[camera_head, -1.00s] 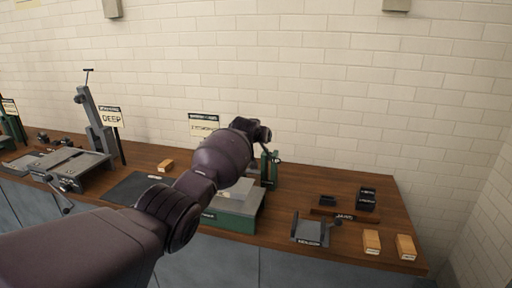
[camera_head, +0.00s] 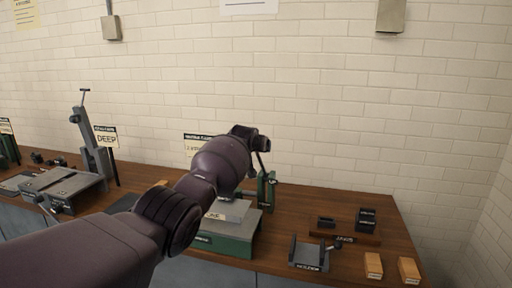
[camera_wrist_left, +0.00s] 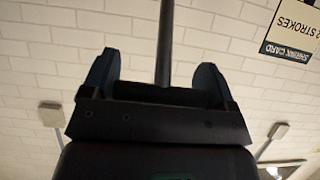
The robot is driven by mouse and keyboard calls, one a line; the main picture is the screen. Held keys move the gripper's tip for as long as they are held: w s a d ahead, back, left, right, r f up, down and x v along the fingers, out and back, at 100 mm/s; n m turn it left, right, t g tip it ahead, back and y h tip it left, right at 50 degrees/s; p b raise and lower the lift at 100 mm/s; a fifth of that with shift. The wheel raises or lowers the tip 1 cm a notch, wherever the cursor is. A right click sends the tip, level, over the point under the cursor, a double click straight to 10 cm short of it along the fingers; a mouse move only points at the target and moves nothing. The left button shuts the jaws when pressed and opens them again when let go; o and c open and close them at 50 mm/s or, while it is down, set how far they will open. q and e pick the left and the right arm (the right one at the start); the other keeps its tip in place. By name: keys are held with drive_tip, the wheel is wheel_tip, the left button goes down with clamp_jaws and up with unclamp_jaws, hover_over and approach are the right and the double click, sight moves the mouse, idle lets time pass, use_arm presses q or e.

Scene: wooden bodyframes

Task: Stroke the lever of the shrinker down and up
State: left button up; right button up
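The green shrinker stands on the bench, mostly behind my left arm; its green post (camera_head: 267,190) shows in the head view. Its thin dark lever rises from the post to my left gripper (camera_head: 262,143), tilted slightly left. In the left wrist view, the lever rod (camera_wrist_left: 164,45) runs up the picture from a dark crossbar handle (camera_wrist_left: 160,93). The handle lies between the two fingers of my left gripper (camera_wrist_left: 158,82) and spans from one to the other, so they appear closed on its ends. My right gripper is out of view.
A green-based block (camera_head: 230,240) stands in front of the post. A grey fixture (camera_head: 310,253), wooden blocks (camera_head: 373,265) and dark small parts (camera_head: 366,220) lie to the right. A tall grey machine (camera_head: 92,140) stands left. An upside-down shrink card (camera_wrist_left: 293,35) shows in the wrist view.

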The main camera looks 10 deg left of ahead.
use_arm(q)
drive_tip(key=o, duration=0.3)
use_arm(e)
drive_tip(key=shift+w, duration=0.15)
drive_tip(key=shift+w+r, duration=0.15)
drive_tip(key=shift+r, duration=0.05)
use_arm(q)
drive_tip(key=shift+s, duration=0.1)
drive_tip(key=shift+s+r+p, duration=0.25)
drive_tip(key=shift+s+p, duration=0.1)
drive_tip(key=shift+p, duration=0.1)
drive_tip(key=shift+p+v, duration=0.5)
drive_tip(key=shift+v, duration=0.45)
drive_tip(key=v, duration=0.7)
drive_tip(key=shift+s+r, duration=0.2)
drive_tip(key=shift+s, duration=0.2)
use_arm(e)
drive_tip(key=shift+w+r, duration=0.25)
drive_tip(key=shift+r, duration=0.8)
